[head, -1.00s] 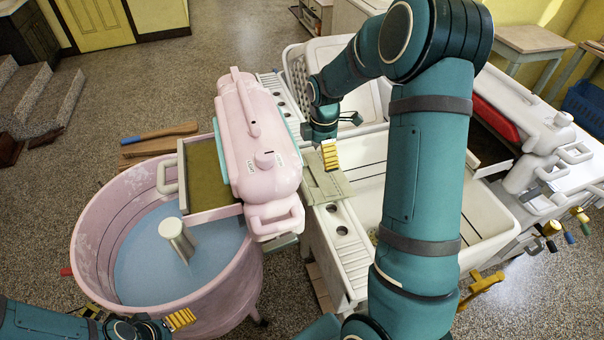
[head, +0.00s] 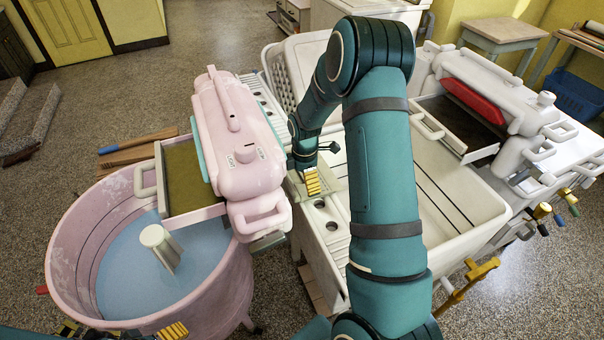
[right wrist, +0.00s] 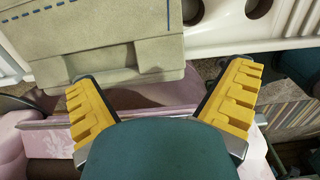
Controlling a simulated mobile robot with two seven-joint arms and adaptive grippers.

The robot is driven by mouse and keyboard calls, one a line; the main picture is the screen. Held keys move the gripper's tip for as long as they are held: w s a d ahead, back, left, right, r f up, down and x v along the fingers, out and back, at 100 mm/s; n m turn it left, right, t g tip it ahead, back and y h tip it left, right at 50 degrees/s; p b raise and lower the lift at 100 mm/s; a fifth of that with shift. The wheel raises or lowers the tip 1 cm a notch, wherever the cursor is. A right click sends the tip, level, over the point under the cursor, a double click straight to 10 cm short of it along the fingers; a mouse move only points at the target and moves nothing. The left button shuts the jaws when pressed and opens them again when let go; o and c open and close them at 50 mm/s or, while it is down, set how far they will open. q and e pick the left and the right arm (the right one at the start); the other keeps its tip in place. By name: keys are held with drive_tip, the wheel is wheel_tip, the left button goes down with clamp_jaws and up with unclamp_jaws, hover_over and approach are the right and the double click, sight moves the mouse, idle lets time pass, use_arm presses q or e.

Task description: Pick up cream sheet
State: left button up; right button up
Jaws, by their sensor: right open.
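The cream sheet (head: 331,182) is folded flat and lies across the ledge between the pink wringer and the white tub. In the right wrist view the sheet (right wrist: 110,35) fills the upper left, with blue dashed stitching and a folded near edge. My right gripper (head: 318,166) is over the sheet in the head view and hides part of it. In the right wrist view its yellow fingers (right wrist: 163,80) are spread wide, empty, with the sheet's near edge by the fingertips. My left gripper (head: 120,331) is at the bottom left, mostly cut off, its yellow pads apart.
A pink washer tub (head: 85,235) with blue water and a pink wringer (head: 235,140) stand left of the sheet. The white tub (head: 470,215) is to the right, partly behind my right arm. A second, white wringer (head: 490,85) stands farther right. Wooden paddles (head: 135,150) lie behind the pink tub.

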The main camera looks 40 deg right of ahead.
sight(304, 190)
drive_tip(key=shift+f, duration=2.65)
drive_tip(key=c, duration=1.4)
